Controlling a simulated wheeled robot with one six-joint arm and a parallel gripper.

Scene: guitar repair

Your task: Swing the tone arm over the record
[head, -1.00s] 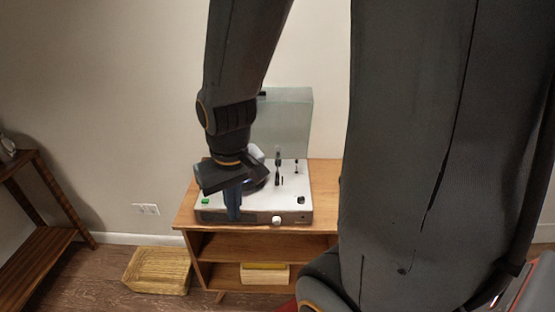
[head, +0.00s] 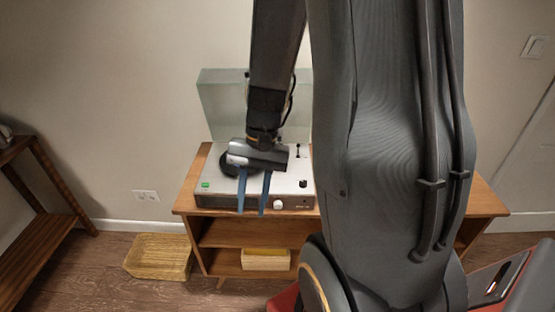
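The record player (head: 222,188) stands on a wooden cabinet with its pale translucent lid (head: 222,105) raised at the back. The dark record (head: 232,168) shows only in part, left of my gripper. My gripper (head: 253,212) hangs in front of the player, its two blue fingers pointing down and spread apart with nothing between them. The gripper body hides the middle of the deck. The tone arm cannot be made out; a small dark upright part (head: 298,151) shows at the deck's right.
A wooden shelf unit (head: 50,190) stands at the far left. My arm blocks the right side.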

